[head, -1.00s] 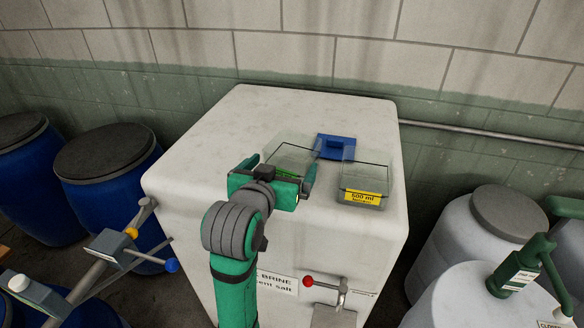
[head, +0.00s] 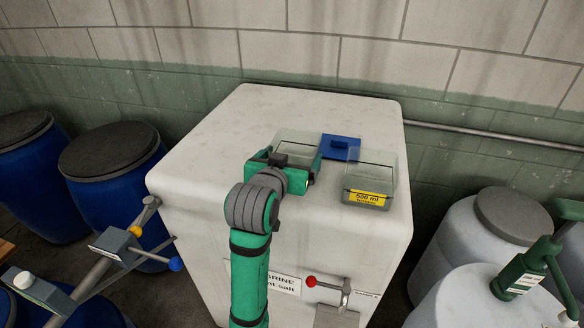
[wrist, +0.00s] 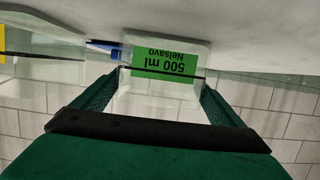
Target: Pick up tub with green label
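The tub with the green label is a clear, box-shaped tub (head: 297,139) on top of the white tank, largely behind my gripper in the head view. In the wrist view, its green "500 ml" label (wrist: 164,63) appears upside down, straight ahead. My gripper (head: 290,158) is at the near side of this tub. In the wrist view, my two fingers (wrist: 160,88) are spread, one to each side of the tub. I cannot tell whether either finger touches it. The tub still appears to rest on the tank.
A similar clear tub with a yellow label (head: 367,198) stands close on the right. A blue object (head: 340,147) sits behind, between the tubs. The white tank (head: 215,140) has free room on its left. A red-knobbed valve (head: 311,281) sticks out in front.

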